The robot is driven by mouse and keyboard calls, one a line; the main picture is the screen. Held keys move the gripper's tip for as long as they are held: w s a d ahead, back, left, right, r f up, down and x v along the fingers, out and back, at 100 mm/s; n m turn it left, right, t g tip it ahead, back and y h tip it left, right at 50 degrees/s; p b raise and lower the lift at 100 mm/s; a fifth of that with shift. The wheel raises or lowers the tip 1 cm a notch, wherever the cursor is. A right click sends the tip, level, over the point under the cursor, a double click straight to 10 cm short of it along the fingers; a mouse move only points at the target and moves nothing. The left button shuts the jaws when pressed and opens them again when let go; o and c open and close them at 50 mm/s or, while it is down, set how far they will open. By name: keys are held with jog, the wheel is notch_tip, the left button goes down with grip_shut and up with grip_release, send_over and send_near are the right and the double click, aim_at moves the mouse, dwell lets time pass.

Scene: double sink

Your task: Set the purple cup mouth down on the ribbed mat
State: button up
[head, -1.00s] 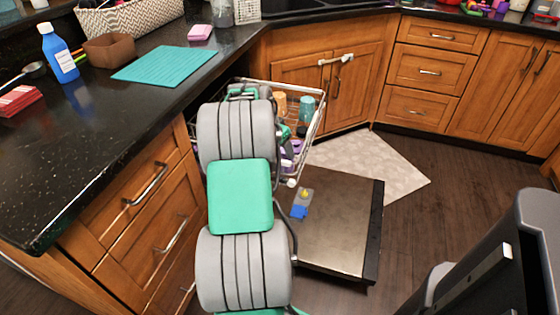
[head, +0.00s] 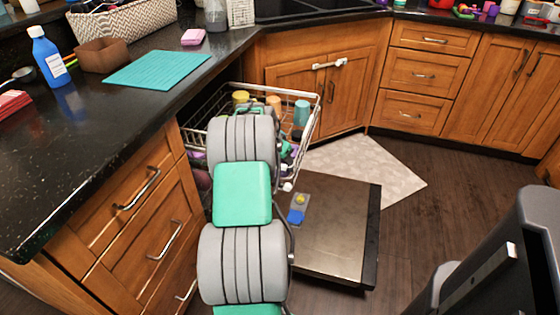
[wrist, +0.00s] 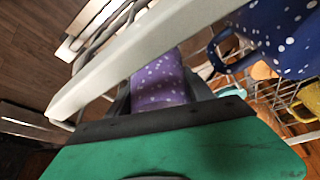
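The purple cup (wrist: 160,84), speckled with white, shows in the wrist view between the two dark fingers of my gripper (wrist: 163,98). The fingers lie close along both of its sides; I cannot tell whether they press on it. A pale rack rail (wrist: 150,58) crosses the wrist view in front of the cup's far part. In the head view my arm reaches down into the pulled-out dish rack and hides the gripper and this cup. The teal ribbed mat (head: 157,68) lies flat and bare on the dark counter.
The wire rack (head: 313,120) holds a yellow cup (head: 241,97), a teal cup (head: 302,112) and other ware. A spotted navy cup (wrist: 285,35) is close on the right in the wrist view. A brown container (head: 102,54) and blue bottle (head: 48,58) stand near the mat.

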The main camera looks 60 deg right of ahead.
jog(key=c, duration=0.5)
